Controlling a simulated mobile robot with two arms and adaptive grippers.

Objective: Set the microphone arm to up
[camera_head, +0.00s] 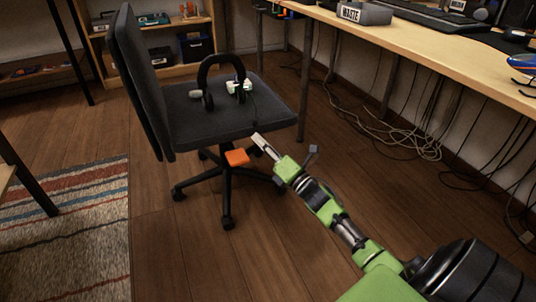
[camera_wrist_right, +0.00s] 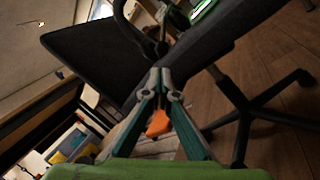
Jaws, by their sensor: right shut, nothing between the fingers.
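A black headset (camera_head: 222,64) stands on the seat of the dark office chair (camera_head: 190,125), its headband arched upward. A small grey tip (camera_head: 195,93) sticks out to the left by its left ear cup; it may be the microphone end, but the arm itself is too small to make out. My right gripper (camera_head: 258,140) is shut and empty, by the front edge of the seat and apart from the headset. In the right wrist view the shut fingertips (camera_wrist_right: 161,74) appear just below the partly cropped headset (camera_wrist_right: 124,22). My left gripper is out of view.
An orange piece (camera_head: 237,157) shows under the seat. A striped rug (camera_head: 85,225) lies at left.

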